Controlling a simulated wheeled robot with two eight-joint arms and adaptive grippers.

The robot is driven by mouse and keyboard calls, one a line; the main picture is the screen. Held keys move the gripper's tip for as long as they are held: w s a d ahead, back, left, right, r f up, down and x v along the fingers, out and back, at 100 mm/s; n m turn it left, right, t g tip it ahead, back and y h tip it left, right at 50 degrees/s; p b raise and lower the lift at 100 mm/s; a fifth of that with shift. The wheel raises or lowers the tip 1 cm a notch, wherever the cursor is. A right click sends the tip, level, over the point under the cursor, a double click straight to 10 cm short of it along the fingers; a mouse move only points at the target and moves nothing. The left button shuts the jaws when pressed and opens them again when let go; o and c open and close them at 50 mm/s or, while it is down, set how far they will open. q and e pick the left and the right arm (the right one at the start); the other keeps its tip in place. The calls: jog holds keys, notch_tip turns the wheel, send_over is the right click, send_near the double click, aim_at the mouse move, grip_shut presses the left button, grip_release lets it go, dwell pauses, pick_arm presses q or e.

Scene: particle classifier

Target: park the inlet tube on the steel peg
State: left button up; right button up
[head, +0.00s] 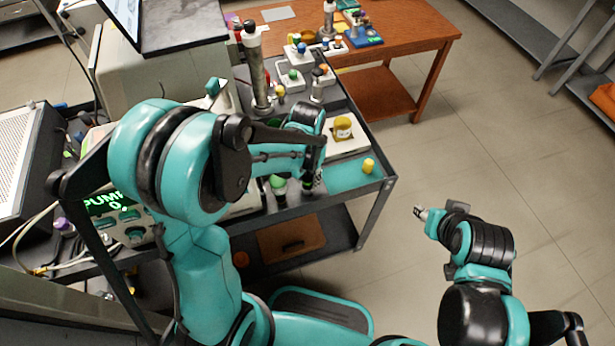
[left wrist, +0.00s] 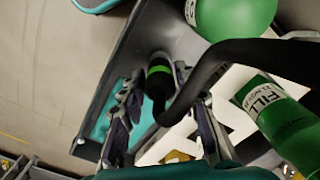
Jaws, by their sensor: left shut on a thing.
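My left gripper (head: 312,178) is over the front part of the dark cart. In the left wrist view its fingers (left wrist: 160,105) stand either side of a black tube end with a bright green band (left wrist: 159,72), which I take for the inlet tube. A thick black hose (left wrist: 235,52) curves away from it to the right. In the head view the dark tube end (head: 308,184) shows just below the gripper. I cannot pick out the steel peg with certainty; the gripper and arm cover part of the cart. My right gripper (head: 421,212) is over the floor, away from the cart.
A green-labelled FILL vessel (left wrist: 268,112) and a green ball (left wrist: 235,14) are close to my left gripper. A tall metal column (head: 258,75) rises behind.

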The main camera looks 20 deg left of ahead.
aim_at(308, 175)
pick_arm(q)
jog(key=shift+f+b, duration=1)
jog(key=shift+f, duration=0.25)
jog(key=o, duration=1.2)
jog(key=shift+o, duration=0.2)
jog(key=shift+r, duration=0.1)
notch_tip(308, 175, up, 12)
